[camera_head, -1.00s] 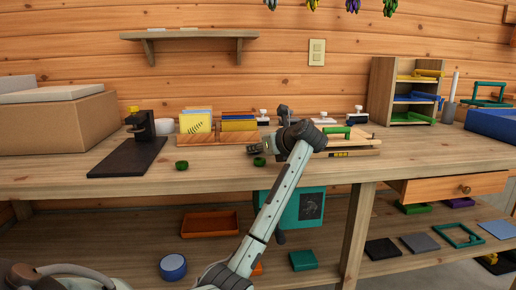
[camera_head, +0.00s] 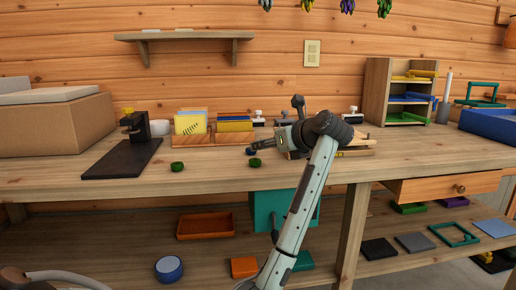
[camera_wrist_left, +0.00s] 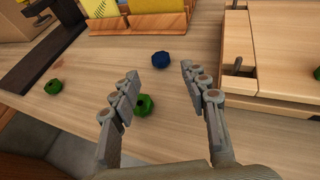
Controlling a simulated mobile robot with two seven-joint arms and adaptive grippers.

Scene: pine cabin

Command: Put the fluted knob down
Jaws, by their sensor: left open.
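A small dark blue fluted knob (camera_head: 250,151) rests on the workbench top, and it also shows in the left wrist view (camera_wrist_left: 161,59). It lies just beyond the fingertips of my left gripper (camera_wrist_left: 159,76), not between them. The fingers are spread apart with nothing in them. One green knob (camera_wrist_left: 144,105) shows between the fingers lower in the wrist view and lies on the bench near its front edge (camera_head: 255,162). Another green knob (camera_wrist_left: 52,87) lies further left. In the head view my left gripper (camera_head: 264,143) is partly hidden by its wrist. My right gripper is out of view.
A wooden holder (camera_head: 200,139) with yellow and blue items stands behind the knobs. A wooden board fixture (camera_wrist_left: 275,75) is right of the gripper. A black stand (camera_head: 125,158) is at left. Bare bench top lies between the stand and the knobs.

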